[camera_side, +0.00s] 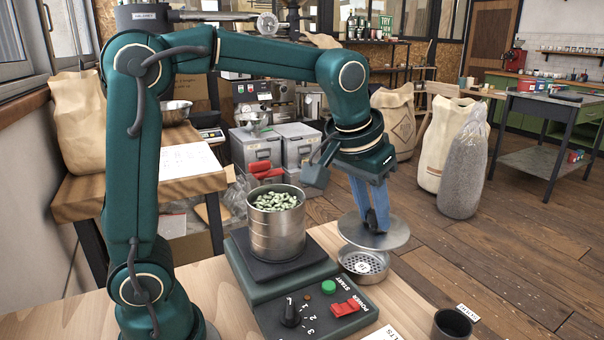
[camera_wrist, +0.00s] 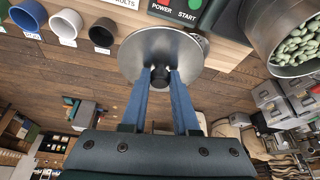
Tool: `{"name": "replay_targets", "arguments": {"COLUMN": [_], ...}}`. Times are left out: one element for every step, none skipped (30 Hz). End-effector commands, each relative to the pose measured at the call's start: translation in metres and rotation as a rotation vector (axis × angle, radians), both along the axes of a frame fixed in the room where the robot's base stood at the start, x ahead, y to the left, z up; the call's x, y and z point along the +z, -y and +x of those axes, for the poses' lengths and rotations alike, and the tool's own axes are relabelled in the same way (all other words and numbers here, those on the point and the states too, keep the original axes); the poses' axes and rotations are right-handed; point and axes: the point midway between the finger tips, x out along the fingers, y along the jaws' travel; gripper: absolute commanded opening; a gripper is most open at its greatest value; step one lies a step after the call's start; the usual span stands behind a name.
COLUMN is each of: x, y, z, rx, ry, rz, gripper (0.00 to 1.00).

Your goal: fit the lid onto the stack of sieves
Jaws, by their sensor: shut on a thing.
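My gripper (camera_side: 376,218) has its blue fingers shut on the black knob of the lid, a flat round metal disc (camera_side: 352,229). In the wrist view the lid (camera_wrist: 150,45) hangs beyond the fingertips (camera_wrist: 160,78), which close on its knob. The stack of sieves (camera_side: 277,240) is a metal cylinder on the dark plate of the shaker, filled with pale green beans (camera_side: 276,201). The stack also shows at the upper right of the wrist view (camera_wrist: 265,35). The lid is to the right of the stack and apart from it; the stack's top is open.
A small metal sieve with a perforated bottom (camera_side: 362,265) is just below the lid in the side view. The shaker base (camera_side: 270,300) has a knob, green button and red switch. Cups (camera_wrist: 66,24) line the bench edge; a dark cup (camera_side: 452,324) stands front right.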

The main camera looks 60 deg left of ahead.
Motion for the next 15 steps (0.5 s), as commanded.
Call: {"name": "replay_targets", "arguments": {"x": [0.001, 0.000, 0.000, -0.001, -0.001, -0.002, -0.003, -0.004, -0.005, -0.005, -0.006, -0.006, -0.006, -0.003, -0.001], "y": [0.008, 0.012, 0.016, 0.019, 0.021, 0.024, 0.025, 0.027, 0.029, 0.029, 0.030, 0.029, 0.026, 0.021, 0.015], "z": [-0.010, -0.015, -0.021, -0.025, -0.029, -0.035, -0.038, -0.042, -0.047, -0.050, -0.054, -0.058, -0.060, -0.062, -0.061], "rx": [-0.034, -0.049, -0.068, -0.081, -0.094, -0.109, -0.120, -0.129, -0.140, -0.148, -0.155, -0.159, -0.155, -0.139, -0.116], "ry": [0.001, 0.002, 0.002, 0.002, 0.002, 0.001, 0.002, 0.002, 0.002, 0.003, 0.003, 0.003, 0.004, 0.006, 0.006], "rz": [-0.001, -0.001, -0.001, -0.002, -0.001, -0.001, -0.001, -0.001, -0.001, -0.001, -0.002, -0.001, 0.000, -0.001, 0.000], "gripper": [0.00, 0.00, 0.00, 0.00, 0.00, 0.00, 0.00, 0.00, 0.00, 0.00, 0.00, 0.00, 0.00, 0.00, 0.00]}}
